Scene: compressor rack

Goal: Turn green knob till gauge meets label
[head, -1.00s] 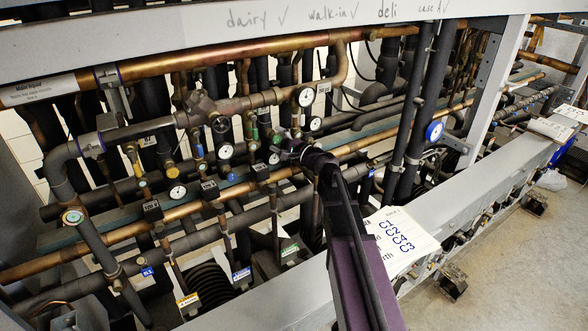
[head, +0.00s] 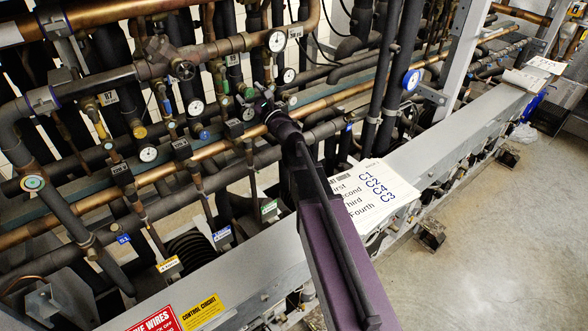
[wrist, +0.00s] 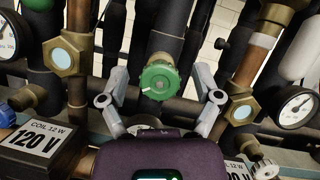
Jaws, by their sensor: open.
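The green knob (wrist: 159,80) faces the wrist camera on a brass stem, in the middle of the wrist view. My gripper (wrist: 160,88) is open, with one grey finger left and one right of the knob and visible gaps between. In the head view my gripper (head: 262,104) is among the pipes, beside a small green knob (head: 248,94). White dial gauges show at the left (wrist: 6,38) and right (wrist: 297,106) edges of the wrist view. In the head view, one gauge (head: 276,41) has a small label (head: 295,31) beside it. I cannot tell which gauge belongs to the knob.
Black coil boxes (wrist: 45,148) marked 120 V sit low on both sides in the wrist view. Brass sight-glass fittings (wrist: 68,53) flank the knob. Copper and dark insulated pipes (head: 340,97) crowd the rack. A grey beam (head: 440,135) runs along the front, with open floor beyond.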

